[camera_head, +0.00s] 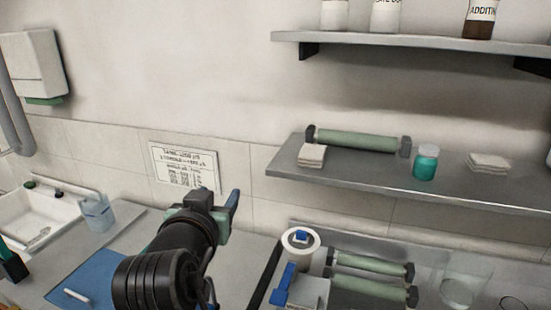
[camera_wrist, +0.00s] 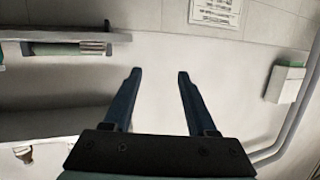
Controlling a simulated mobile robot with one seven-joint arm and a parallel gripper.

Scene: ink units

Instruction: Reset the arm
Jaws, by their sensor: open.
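My gripper (camera_wrist: 157,75) is open and empty in the wrist view, its two dark blue fingers apart with bare wall behind them. In the head view my black arm reaches up from the bottom, and the gripper (camera_head: 233,200) is seen from behind near the wall, below and right of a printed notice (camera_head: 185,166). Part of the gripper is hidden by the wrist in that view.
A grey shelf (camera_head: 440,190) on the right holds a green roller (camera_head: 357,141), folded cloths (camera_head: 311,155) and a teal jar (camera_head: 426,163). Below are more rollers (camera_head: 370,265) and a white container (camera_head: 300,243). A sink (camera_head: 40,222) and blue mat (camera_head: 92,275) are left.

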